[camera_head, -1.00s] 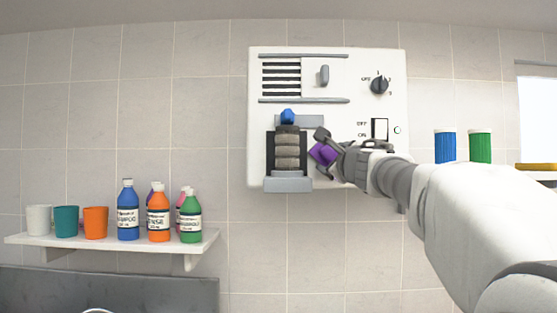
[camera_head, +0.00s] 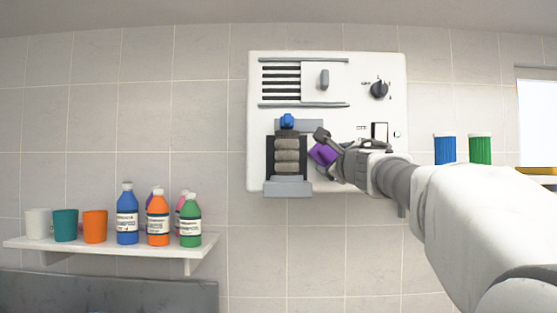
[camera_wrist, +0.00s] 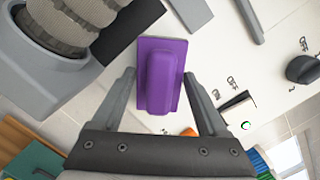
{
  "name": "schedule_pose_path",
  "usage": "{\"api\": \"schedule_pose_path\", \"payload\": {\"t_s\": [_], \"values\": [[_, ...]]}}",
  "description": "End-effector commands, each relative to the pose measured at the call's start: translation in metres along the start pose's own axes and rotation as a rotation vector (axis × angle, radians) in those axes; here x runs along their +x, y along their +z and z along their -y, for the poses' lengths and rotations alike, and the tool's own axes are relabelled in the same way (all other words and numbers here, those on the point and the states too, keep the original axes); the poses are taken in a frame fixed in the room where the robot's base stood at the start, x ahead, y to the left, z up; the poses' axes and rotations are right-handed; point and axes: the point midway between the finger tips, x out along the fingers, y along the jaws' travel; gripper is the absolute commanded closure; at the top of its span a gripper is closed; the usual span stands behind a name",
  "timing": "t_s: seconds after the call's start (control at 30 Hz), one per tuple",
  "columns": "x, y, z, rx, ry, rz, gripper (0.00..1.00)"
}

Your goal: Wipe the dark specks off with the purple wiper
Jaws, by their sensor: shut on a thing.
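The purple wiper (camera_head: 322,154) is a flat plate with a raised block handle. It also shows in the wrist view (camera_wrist: 162,72), between the two fingers. My gripper (camera_head: 330,147) is shut on it, in front of the white wall panel (camera_head: 353,121), just right of the dark towel holder. In the wrist view my gripper (camera_wrist: 160,82) has a finger on each side of the wiper's handle. The wiper's plate covers part of the panel. I cannot make out any dark specks on the visible white surface in either view.
The holder with grey-brown rolled towels (camera_head: 287,156) and a blue knob (camera_head: 287,121) stands close left of the wiper. The panel carries a vent (camera_head: 281,82), a dial (camera_head: 379,89) and a switch. A shelf (camera_head: 120,249) with cups and bottles is at lower left.

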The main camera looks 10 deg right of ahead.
Motion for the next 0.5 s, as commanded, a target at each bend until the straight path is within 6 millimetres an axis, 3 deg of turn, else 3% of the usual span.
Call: {"api": "schedule_pose_path", "payload": {"t_s": [0.5], "values": [[-0.004,-0.024,-0.025,0.000,0.001,-0.001,0.68]]}}
